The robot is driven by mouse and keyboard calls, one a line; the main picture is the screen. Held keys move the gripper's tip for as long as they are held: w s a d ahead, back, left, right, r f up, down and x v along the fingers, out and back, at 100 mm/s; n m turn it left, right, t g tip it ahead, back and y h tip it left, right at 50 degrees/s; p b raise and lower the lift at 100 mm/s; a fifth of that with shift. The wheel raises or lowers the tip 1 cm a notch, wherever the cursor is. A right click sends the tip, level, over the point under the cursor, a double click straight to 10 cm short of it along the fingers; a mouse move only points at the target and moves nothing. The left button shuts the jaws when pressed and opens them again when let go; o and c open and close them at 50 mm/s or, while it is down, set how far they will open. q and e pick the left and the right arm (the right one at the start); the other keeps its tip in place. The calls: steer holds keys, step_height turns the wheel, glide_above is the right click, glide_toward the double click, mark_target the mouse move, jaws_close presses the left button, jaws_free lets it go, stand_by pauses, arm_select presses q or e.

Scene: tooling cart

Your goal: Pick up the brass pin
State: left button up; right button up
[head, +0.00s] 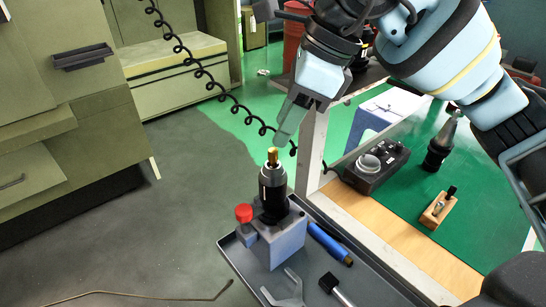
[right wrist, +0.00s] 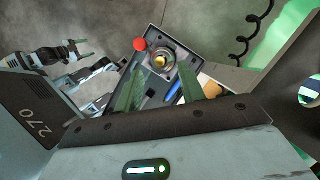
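The brass pin (head: 272,156) stands upright in the top of a black tool holder (head: 272,190), which sits in a grey-blue block (head: 278,243) on the cart tray. The right wrist view shows the pin (right wrist: 160,61) from above, ahead of and between two greenish fingers. My right gripper (head: 280,142) points down with its fingertips just above the pin, apart from it. It is open and empty in the right wrist view (right wrist: 161,70). What looks like my left gripper (right wrist: 88,50) shows at the left of that view, its fingers apart and empty.
The tray (head: 232,262) also holds a red cap (head: 243,213), a blue-handled tool (head: 330,244) and a wrench (head: 287,288). A cart post (head: 311,150) stands close right of the holder. A coiled black cable (head: 215,85) hangs behind. A black control box (head: 376,166) sits on the bench at right.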

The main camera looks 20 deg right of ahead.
mark_target(273, 149)
steer(key=shift+x, duration=2.3)
steer(key=shift+s+d, duration=0.1)
steer(key=shift+s, duration=0.05)
jaws_close()
